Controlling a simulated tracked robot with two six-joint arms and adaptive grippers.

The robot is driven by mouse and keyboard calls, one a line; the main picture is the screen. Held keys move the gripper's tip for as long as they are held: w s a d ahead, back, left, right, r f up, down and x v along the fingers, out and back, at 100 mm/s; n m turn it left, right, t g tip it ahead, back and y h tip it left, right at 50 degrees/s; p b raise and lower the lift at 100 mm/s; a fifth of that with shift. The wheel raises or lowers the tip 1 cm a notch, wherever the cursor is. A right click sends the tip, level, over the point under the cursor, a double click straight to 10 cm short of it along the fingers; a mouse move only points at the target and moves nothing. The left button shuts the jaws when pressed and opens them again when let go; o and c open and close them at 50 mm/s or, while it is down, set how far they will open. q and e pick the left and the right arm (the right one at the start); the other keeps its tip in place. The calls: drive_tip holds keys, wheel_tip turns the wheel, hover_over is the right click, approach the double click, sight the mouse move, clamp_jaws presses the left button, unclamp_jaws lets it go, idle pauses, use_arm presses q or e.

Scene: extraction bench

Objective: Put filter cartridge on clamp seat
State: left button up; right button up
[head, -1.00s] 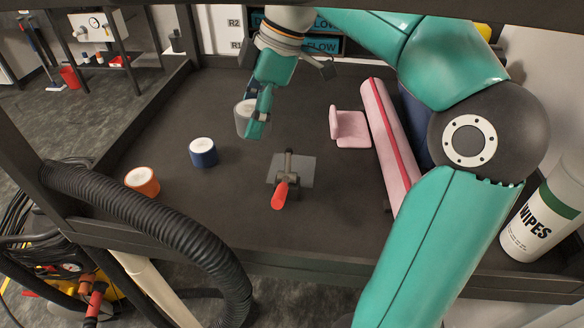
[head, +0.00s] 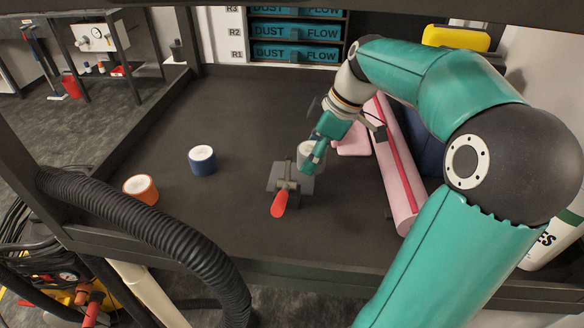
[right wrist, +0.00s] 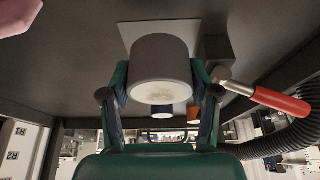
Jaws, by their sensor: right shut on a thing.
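My right gripper (head: 313,158) is shut on a grey filter cartridge (head: 303,150) with a pale end face. The right wrist view shows the grey cartridge (right wrist: 160,62) between both fingers, tilted relative to that camera. The clamp seat, a grey plate (head: 304,186), lies on the bench with a dark clamp block and a red handle (head: 279,204). The cartridge is at the plate's far right side in the head view; I cannot tell whether it touches. In the right wrist view the plate (right wrist: 128,34) shows behind the cartridge and the red handle (right wrist: 280,102) to its right. My left gripper is not in view.
A blue cartridge (head: 202,160) and an orange cartridge (head: 140,189) stand on the left of the bench. A pink block (head: 350,146) and a long pink roll (head: 395,170) lie on the right. A black hose (head: 150,215) crosses the front left edge.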

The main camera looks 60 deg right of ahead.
sight(292, 178)
wheel_tip(292, 178, down, 3)
drive_tip(key=shift+r, duration=0.1)
drive_tip(key=shift+w+a, duration=0.15)
drive_tip(key=shift+w, duration=0.2)
drive_tip(key=shift+w+a+r+p, duration=0.1)
drive_tip(key=shift+w+a+p, duration=0.25)
drive_tip(key=shift+w, duration=0.3)
drive_tip(key=shift+w+a+r+p, duration=0.1)
drive_tip(key=shift+w+a+p, duration=0.1)
drive_tip(key=shift+w+p, duration=0.35)
drive_tip(key=shift+x, duration=0.8)
drive_tip(key=shift+w+f, duration=0.1)
drive_tip(key=shift+f, duration=0.05)
drive_tip(key=o, duration=0.9)
drive_tip(key=shift+o, duration=0.2)
